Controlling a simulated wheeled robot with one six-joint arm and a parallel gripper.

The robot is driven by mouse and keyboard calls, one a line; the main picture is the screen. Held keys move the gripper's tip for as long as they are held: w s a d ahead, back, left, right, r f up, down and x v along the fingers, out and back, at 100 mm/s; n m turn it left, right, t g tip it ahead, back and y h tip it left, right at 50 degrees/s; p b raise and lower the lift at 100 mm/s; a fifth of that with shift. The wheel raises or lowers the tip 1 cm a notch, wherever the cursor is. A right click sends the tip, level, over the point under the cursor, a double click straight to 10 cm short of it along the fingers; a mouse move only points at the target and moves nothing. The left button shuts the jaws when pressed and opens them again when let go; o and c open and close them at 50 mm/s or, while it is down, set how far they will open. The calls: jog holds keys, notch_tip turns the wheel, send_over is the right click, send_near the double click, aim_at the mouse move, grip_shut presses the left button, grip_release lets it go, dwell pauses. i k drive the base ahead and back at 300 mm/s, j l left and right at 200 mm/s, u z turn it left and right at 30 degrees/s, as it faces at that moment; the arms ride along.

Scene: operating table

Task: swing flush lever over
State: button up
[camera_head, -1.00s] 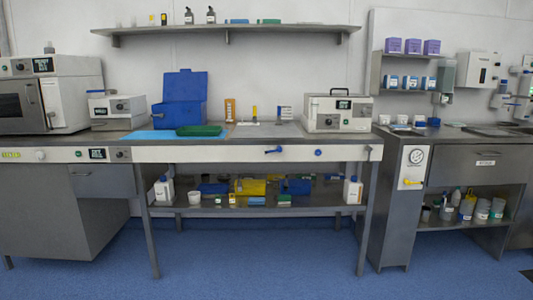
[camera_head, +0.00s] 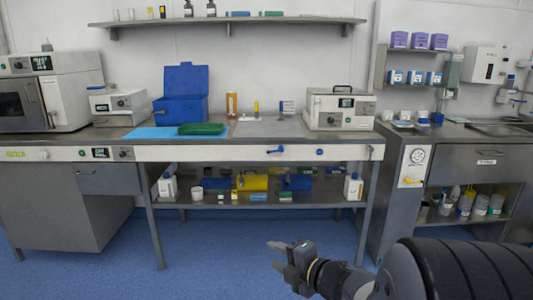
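A blue lever handle (camera_head: 275,149) sits on the white front panel of the middle bench, pointing to the left. A yellow lever (camera_head: 411,181) sits on a white plate below a round gauge (camera_head: 417,156) on the right cabinet. No readable label shows which of the two is the flush lever. My gripper (camera_head: 273,256) is at the bottom centre, in front of and below the bench, touching neither lever. Its two fingers point left and stand apart with nothing between them.
A blue round knob (camera_head: 320,152) is right of the blue lever. A lower shelf (camera_head: 230,201) carries bottles and boxes. The blue floor (camera_head: 210,255) in front is clear.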

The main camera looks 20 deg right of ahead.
aim_at(281, 149)
jog(key=i+l, duration=0.35)
jog(key=i, duration=0.2)
jog(key=i+l, duration=0.35)
jog(key=i, duration=0.15)
jog(key=i+l, duration=0.3)
jog(key=i, duration=0.25)
jog(key=i+l+u, duration=0.1)
jog(key=i+l, duration=0.25)
jog(key=i, duration=0.15)
